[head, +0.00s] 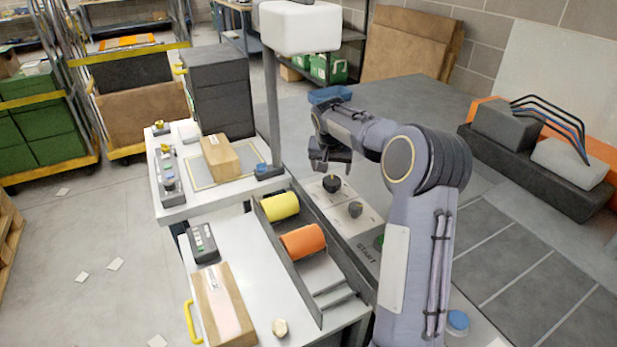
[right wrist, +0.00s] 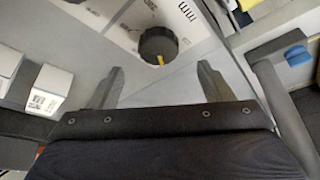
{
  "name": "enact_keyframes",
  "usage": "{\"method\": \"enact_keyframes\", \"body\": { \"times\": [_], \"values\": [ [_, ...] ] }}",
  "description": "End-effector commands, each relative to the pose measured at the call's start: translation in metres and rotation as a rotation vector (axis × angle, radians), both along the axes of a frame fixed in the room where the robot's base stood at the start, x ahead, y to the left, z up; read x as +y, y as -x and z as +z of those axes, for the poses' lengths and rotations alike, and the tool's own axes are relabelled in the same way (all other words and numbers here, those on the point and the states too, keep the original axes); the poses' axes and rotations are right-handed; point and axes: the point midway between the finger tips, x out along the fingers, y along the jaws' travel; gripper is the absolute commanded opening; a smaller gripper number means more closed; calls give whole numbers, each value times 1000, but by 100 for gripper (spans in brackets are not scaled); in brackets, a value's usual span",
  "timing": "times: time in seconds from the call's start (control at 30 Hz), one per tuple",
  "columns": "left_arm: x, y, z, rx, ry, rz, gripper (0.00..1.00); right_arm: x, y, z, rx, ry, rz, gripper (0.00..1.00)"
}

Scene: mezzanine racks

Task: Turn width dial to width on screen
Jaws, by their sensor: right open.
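A round black dial (right wrist: 158,44) with a yellow mark sits on a light panel printed "mm" in the right wrist view. Its yellow mark points down toward my gripper. In the head view, a dark dial (head: 331,183) lies just below my right gripper (head: 330,160), and a second dark dial (head: 355,209) is nearer on the same panel. My right gripper is open and empty; its fingers also show in the right wrist view (right wrist: 159,86), apart from the dial and either side of its line. No readable screen shows. My left gripper is out of view.
A white box (head: 300,27) on a post (head: 271,110) stands behind the panel. Yellow (head: 280,206) and orange (head: 302,241) rolls lie in a tray to the left. A cardboard box (head: 220,157) rests on the white table. START is printed near a green button.

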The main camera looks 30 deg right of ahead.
Motion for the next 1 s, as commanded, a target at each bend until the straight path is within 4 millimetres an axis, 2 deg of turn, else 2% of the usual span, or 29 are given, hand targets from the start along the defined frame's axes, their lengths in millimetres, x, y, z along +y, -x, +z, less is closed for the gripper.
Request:
{"method": "enact_keyframes", "body": {
  "times": [0.4,0.53,0.8,1.0],
  "values": [
    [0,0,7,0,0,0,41,-15,-16,-56,1,-2,1,73],
    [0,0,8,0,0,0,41,-18,-18,-63,1,-2,2,73],
    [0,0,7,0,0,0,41,-18,-19,-64,-1,-1,3,73],
    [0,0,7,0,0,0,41,-18,-19,-64,-1,-1,3,47]
  ]
}}
